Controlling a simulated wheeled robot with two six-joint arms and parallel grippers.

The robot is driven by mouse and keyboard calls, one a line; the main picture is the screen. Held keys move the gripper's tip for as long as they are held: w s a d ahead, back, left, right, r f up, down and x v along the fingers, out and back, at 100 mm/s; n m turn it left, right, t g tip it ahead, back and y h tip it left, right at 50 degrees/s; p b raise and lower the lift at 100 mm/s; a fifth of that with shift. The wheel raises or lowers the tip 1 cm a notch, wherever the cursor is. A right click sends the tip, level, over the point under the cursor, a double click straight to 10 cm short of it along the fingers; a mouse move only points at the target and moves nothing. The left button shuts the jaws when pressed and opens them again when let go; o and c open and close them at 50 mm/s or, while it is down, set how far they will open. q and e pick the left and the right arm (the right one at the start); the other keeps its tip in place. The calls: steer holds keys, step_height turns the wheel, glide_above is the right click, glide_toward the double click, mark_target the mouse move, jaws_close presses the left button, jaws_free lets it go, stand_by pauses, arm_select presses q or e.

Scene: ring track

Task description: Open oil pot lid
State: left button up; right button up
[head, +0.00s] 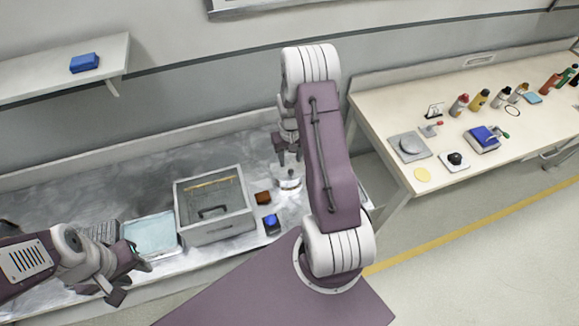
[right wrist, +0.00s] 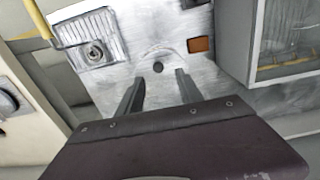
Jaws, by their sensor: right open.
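A round metallic pot (head: 289,184) stands on the steel counter just below my right gripper. In the right wrist view its pale round top, with a small dark knob (right wrist: 158,67), lies beyond my fingertips; the top blends with the counter, so its edge is hard to make out. My right gripper (head: 288,157) is open and empty above the pot; in the right wrist view its two fingers point toward the knob, with the knob between their lines. My left gripper (head: 131,281) has its fingers apart and is empty, at the lower left near the counter's front edge.
A glass-walled box (head: 216,230) stands left of the pot. A brown block (head: 263,198) and a blue item (head: 271,224) lie between them. A light blue tray (head: 150,235) is further left. A side table (head: 470,85) at right holds several bottles and tools.

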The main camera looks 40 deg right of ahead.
mark_target(291, 171)
steer(key=f, duration=0.2)
steer(key=f+p, duration=0.1)
steer(key=f, duration=0.3)
steer(key=shift+w+d+f, duration=0.15)
steer(key=shift+d+f, duration=0.15)
steer(key=shift+d, duration=0.05)
steer(key=shift+a+f, duration=0.25)
steer(key=shift+f, duration=0.05)
steer(key=shift+d+f, duration=0.1)
steer(key=shift+d, duration=0.05)
jaws_close()
stand_by(0.5)
